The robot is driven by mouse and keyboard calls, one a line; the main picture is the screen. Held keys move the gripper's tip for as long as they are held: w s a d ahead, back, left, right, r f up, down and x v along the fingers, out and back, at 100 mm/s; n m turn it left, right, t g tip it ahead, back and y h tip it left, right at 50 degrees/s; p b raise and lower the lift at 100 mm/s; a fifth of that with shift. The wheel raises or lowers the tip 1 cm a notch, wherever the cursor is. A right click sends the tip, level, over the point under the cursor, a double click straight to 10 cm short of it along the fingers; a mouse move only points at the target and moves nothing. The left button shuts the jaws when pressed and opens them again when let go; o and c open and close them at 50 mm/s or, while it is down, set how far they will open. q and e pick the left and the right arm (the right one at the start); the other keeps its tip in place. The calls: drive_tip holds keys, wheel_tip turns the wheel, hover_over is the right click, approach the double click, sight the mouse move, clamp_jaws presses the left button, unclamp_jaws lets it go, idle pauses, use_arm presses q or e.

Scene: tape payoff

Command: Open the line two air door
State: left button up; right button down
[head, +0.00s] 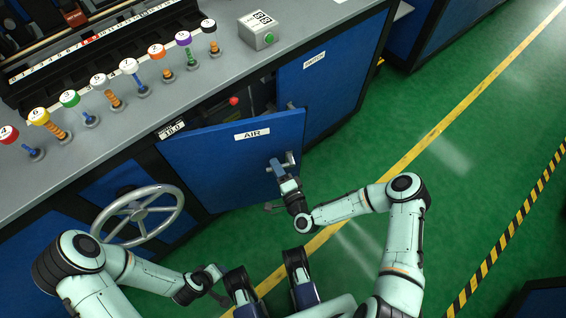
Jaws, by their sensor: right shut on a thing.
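The blue air door (230,155) bears a white label reading AIR and stands ajar, its top edge swung out from the cabinet front. A dark gap with a red knob (233,101) shows behind it. My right gripper (281,166) is at the metal handle (290,160) near the door's right edge, shut on it. The fingers partly hide the handle. My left gripper (222,297) is low in the view, away from the door, and its fingers are too small and dark to read.
A grey handwheel (138,214) stands left of the door. A blue switch door (318,85) is to the right. Several numbered, coloured knobs (157,52) and a grey box (257,30) with a green button are on the countertop. Green floor (440,130) is open to the right.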

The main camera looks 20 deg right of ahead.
drive_tip(key=c, duration=1.1)
unclamp_jaws()
use_arm(q)
drive_tip(key=s, duration=0.1)
drive_tip(key=s+d+r+p, duration=0.1)
drive_tip(key=r+p, duration=0.1)
drive_tip(key=shift+s+d+g+h, duration=0.25)
drive_tip(key=shift+s+g+h, duration=0.05)
drive_tip(key=shift+s+g, duration=0.1)
use_arm(e)
drive_tip(key=s, duration=0.4)
drive_tip(key=s+d, duration=0.1)
drive_tip(key=s, duration=0.8)
drive_tip(key=shift+s+d, duration=0.15)
drive_tip(key=shift+d, duration=0.25)
